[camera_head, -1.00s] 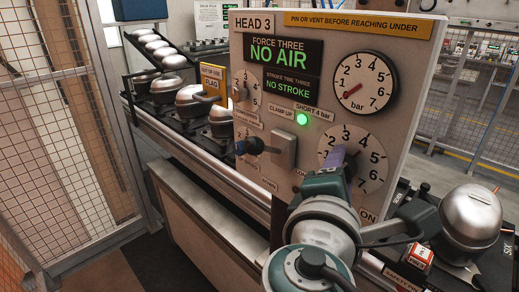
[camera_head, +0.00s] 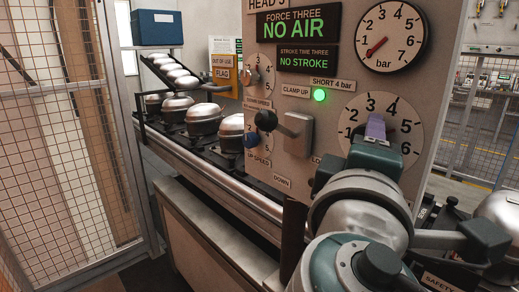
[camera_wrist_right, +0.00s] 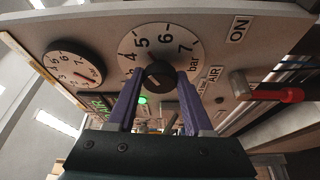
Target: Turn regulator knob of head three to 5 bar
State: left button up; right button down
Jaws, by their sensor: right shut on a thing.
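The head three panel (camera_head: 285,180) carries the regulator dial (camera_head: 403,107), marked up to 7 bar. The dial also shows in the right wrist view (camera_wrist_right: 190,58). My right gripper (camera_head: 376,128) is at the dial's centre, with one purple finger visible there. In the right wrist view it is shut on the dark regulator knob (camera_wrist_right: 160,75), with one finger on each side. My left gripper is not in view.
The displays read "NO AIR" (camera_head: 290,20) and "NO STROKE" (camera_head: 305,64). A green clamp lamp (camera_head: 320,95) is lit. A black-knobbed lever (camera_head: 290,125) sticks out left of the dial. A red-handled valve (camera_wrist_right: 285,95) shows in the right wrist view.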

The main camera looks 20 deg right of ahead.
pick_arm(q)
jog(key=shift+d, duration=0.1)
pick_arm(e)
jog(key=shift+f, duration=0.1)
jog(key=shift+c, duration=1.5)
grip_release()
